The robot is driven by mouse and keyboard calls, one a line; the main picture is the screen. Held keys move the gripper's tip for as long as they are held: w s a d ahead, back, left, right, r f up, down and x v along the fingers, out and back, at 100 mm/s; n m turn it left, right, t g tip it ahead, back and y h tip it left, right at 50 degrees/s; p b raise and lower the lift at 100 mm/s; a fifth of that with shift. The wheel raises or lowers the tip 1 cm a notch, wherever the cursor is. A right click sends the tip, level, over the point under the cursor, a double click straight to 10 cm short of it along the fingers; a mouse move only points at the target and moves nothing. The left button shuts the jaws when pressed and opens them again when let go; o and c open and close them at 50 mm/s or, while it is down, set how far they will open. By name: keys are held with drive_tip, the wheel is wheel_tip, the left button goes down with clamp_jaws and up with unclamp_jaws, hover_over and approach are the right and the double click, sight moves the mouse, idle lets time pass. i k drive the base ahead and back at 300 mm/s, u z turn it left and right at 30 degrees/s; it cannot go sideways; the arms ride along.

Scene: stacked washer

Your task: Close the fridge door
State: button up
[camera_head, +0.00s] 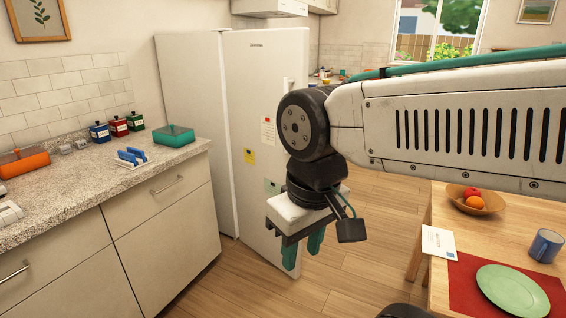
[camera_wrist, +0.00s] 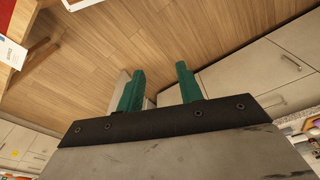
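The white fridge (camera_head: 190,105) stands past the end of the counter in the head view. Its door (camera_head: 258,120) is swung open, with its outer face towards me and its free edge on the right, nearer to me. A handle (camera_head: 288,85) and several notes are on that face. My gripper (camera_head: 302,248) hangs in front of the door's lower right part, fingers down, and hides part of it. I cannot tell whether it touches the door. In the wrist view its two green fingers (camera_wrist: 159,75) are apart with nothing seen between them. The fridge interior is hidden.
A counter (camera_head: 190,152) with jars and boxes runs along the left. A wooden table (camera_head: 436,210) with a fruit bowl (camera_head: 478,203), a plate (camera_head: 513,290) and a mug (camera_head: 545,245) is on the right. Wooden floor (camera_head: 355,240) lies open between them.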

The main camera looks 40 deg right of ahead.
sight(261, 66)
drive_tip(key=z, duration=0.7)
drive_tip(key=i, duration=0.45)
drive_tip(key=u, duration=0.2)
drive_tip(key=k, duration=0.95)
drive_tip(key=u, duration=1.25)
drive_tip(key=i, duration=1.25)
drive_tip(key=z, duration=1)
drive_tip(key=i, duration=0.8)
drive_tip(key=z, duration=0.8)
